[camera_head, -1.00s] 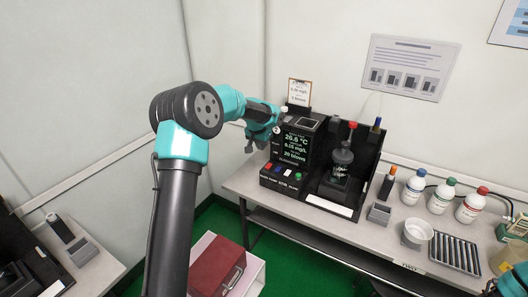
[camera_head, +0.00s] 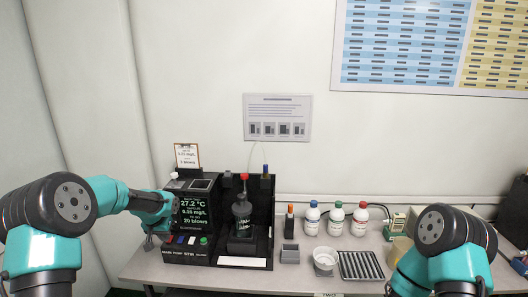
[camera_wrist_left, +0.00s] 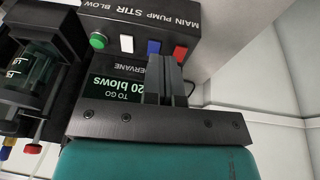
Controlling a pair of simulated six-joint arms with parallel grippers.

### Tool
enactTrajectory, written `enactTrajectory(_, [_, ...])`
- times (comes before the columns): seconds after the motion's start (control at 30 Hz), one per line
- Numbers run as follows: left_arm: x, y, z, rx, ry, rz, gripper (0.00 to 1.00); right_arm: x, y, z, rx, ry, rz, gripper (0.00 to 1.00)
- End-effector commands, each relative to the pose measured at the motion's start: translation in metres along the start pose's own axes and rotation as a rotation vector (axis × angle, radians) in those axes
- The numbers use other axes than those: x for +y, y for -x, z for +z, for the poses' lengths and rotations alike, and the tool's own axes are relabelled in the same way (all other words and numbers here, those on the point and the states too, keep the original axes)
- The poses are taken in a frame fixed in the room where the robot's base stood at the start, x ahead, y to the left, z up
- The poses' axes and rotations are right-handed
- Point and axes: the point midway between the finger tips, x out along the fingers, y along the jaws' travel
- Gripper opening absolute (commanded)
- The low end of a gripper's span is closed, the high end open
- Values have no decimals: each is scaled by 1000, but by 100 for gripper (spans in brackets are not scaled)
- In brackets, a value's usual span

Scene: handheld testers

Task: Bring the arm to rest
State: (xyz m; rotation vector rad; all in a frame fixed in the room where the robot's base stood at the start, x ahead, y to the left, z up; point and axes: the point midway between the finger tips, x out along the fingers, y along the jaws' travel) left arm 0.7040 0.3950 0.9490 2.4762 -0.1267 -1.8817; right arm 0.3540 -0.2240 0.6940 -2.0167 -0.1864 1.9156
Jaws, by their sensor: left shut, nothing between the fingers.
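My left arm comes in from the left, with its left gripper (camera_head: 150,243) shut and empty at the left front of the black tester (camera_head: 192,236). In the left wrist view the two fingers (camera_wrist_left: 164,66) stand side by side in front of the tester's button row, near the blue button (camera_wrist_left: 153,47) and red button (camera_wrist_left: 179,53). I cannot tell whether they touch a button. The lit screen (camera_head: 194,210) shows 27.2 °C and 20 blows. My right arm shows at the lower right, but its gripper is not in view.
A dark bottle (camera_head: 242,212) stands in the tester's right bay. To its right on the bench are an orange-topped tube (camera_head: 290,219), several white bottles (camera_head: 336,220), a white bowl (camera_head: 325,261) and a ribbed rack (camera_head: 361,265). The wall is close behind.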

Motion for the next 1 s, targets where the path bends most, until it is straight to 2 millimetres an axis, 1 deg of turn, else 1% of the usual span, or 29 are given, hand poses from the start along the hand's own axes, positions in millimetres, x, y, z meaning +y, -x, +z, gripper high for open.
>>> enactTrajectory(0.03, [13, -24, 18, -19, 0, 28, 0, 0, 0, 0, 0, 0, 0, 98])
enactTrajectory(0.07, [20, -36, 28, -24, 1, 44, 0, 0, 0, 0, 0, 0, 0, 98])
enactTrajectory(0.1, [30, -52, 42, -31, 5, 67, 0, 0, 0, 0, 0, 0, 0, 98])
enactTrajectory(0.17, [45, -76, 65, -42, 13, 99, 0, 0, 0, 0, 0, 0, 0, 98])
enactTrajectory(0.2, [55, -90, 81, -50, 21, 119, 0, 0, 0, 0, 0, 0, 0, 98])
enactTrajectory(0.27, [70, -110, 107, -63, 33, 148, 0, 0, 0, 0, 0, 0, 0, 98])
enactTrajectory(0.3, [79, -121, 126, -71, 43, 165, 0, 0, 0, 0, 0, 0, 0, 98])
enactTrajectory(0.37, [94, -138, 155, -86, 60, 190, 0, 0, 0, 0, 0, 0, 0, 98])
enactTrajectory(0.4, [102, -146, 175, -95, 73, 204, 0, 0, 0, 0, 0, 0, 0, 98])
enactTrajectory(0.47, [115, -158, 206, -110, 94, 222, 0, 0, 0, 0, 0, 0, 0, 98])
enactTrajectory(0.5, [123, -164, 228, -121, 109, 232, 0, 0, 0, 0, 0, 0, 0, 98])
enactTrajectory(0.57, [135, -171, 261, -138, 133, 244, 0, 0, 0, 0, 0, 0, 0, 98])
enactTrajectory(0.6, [142, -174, 283, -149, 149, 250, 0, 0, 0, 0, 0, 0, 0, 98])
enactTrajectory(0.7, [156, -175, 335, -175, 188, 254, 0, 0, 0, 0, 0, 0, 0, 98])
enactTrajectory(0.8, [164, -171, 374, -194, 215, 250, 0, 0, 0, 0, 0, 0, 0, 98])
enactTrajectory(0.9, [167, -167, 395, -204, 231, 244, 0, 0, 0, 0, 0, 0, 0, 98])
enactTrajectory(1.0, [168, -166, 402, -205, 237, 241, 0, 0, 0, 0, 0, 0, 0, 98])
